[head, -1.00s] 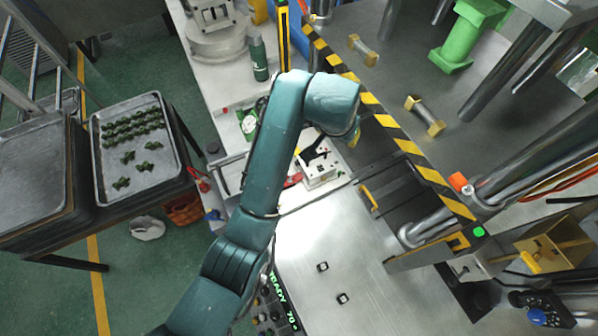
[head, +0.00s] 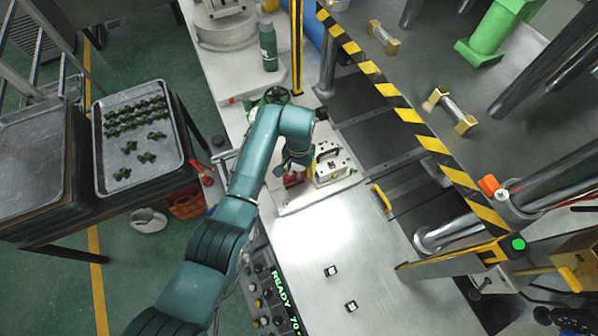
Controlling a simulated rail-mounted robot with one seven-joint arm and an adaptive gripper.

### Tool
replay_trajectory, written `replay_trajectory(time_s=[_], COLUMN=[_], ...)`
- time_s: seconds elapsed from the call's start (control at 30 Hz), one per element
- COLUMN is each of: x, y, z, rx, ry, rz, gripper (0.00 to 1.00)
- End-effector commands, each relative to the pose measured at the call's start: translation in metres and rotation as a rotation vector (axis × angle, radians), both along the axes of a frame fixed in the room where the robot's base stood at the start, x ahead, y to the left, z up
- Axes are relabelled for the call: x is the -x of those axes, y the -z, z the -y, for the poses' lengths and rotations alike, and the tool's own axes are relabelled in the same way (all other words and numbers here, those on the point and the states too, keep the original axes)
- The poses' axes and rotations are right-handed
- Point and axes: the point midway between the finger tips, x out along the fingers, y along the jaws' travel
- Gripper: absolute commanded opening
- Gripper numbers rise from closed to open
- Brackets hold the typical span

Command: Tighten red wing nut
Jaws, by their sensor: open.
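My teal arm reaches up from the bottom of the head view and bends down at the wrist. My gripper (head: 301,171) points down at the left side of a pale metal block (head: 334,171) with a black handle. It is open, though mostly hidden by the wrist. A small red part (head: 293,179), which may be the red wing nut, shows at the block's left end, close to the gripper. It is too small to tell its shape or whether the fingers touch it.
A yellow-black striped bar (head: 410,124) runs along the right of the bench. A green bottle (head: 268,45) stands behind the arm. A tray of green pieces (head: 176,168) is at left. Two small dark-framed squares (head: 331,271) lie on the open metal plate (head: 385,260) in front.

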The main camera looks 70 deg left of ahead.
Motion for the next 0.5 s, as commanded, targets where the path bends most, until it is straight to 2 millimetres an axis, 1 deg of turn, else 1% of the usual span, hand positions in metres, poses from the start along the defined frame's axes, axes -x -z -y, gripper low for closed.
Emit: replay_trajectory(time_s=[0.03,0.13,0.23,0.47,0.5], x=[0.000,0.000,-0.001,0.000,0.000], y=[0.009,0.020,0.024,0.024,0.024], z=[0.000,0.000,-0.001,-0.001,-0.001], rx=[0.001,0.000,-0.002,-0.002,-0.002], ry=[0.000,0.000,0.000,0.000,0.000], rz=[-0.001,0.000,0.002,0.001,0.001], gripper=[0.56,0.56,0.56,0.58,0.50])
